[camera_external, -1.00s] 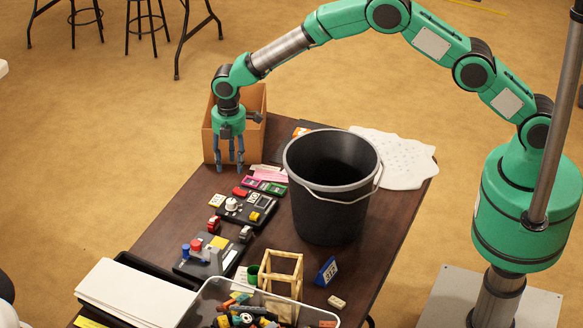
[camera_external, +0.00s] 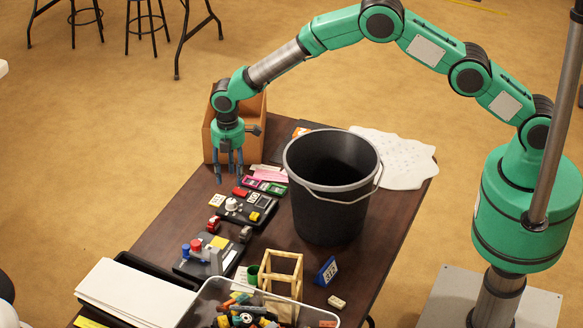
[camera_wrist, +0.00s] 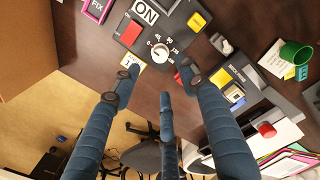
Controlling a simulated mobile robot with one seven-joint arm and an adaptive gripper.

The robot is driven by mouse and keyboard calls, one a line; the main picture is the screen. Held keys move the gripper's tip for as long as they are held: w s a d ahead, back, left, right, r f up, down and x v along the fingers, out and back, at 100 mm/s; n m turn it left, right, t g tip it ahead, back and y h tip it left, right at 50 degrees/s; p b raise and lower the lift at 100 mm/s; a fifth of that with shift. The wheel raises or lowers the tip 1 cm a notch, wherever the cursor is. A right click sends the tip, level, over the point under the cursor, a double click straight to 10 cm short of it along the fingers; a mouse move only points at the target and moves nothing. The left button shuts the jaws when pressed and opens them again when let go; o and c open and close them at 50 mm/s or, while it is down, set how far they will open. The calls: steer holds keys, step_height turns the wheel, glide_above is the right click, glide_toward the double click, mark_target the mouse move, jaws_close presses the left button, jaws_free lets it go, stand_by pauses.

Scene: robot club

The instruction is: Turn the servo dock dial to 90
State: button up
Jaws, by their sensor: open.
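The servo dock is a black panel (camera_external: 262,224) on the table, also seen in the wrist view (camera_wrist: 172,20). Its white dial (camera_wrist: 160,52) has small numbers around it; I cannot tell which one it points to. The dial (camera_external: 231,204) shows on the dock's left part in the external view. A red button (camera_wrist: 131,33), a yellow button (camera_wrist: 197,21) and an ON label (camera_wrist: 145,12) share the panel. My gripper (camera_external: 229,178) has three blue fingers, spread open and empty, above the table behind the dock. In the wrist view its fingertips (camera_wrist: 158,84) appear just below the dial, apart from it.
A large black bucket (camera_external: 330,205) stands right of the dock. A cardboard box (camera_external: 252,106) is behind my gripper. A second dark device (camera_external: 190,267) sits in front of the dock. A yellow-edged card (camera_wrist: 133,60) lies beside the dial. A clear bin (camera_external: 205,301) stands at the front.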

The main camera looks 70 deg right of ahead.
mark_target(232, 200)
step_height(232, 200, down, 10)
steer(key=shift+w+f+b, duration=0.1)
steer(key=shift+f+b, duration=0.05)
steer(key=shift+b, duration=0.2)
steer(key=shift+c, duration=0.3)
jaws_close()
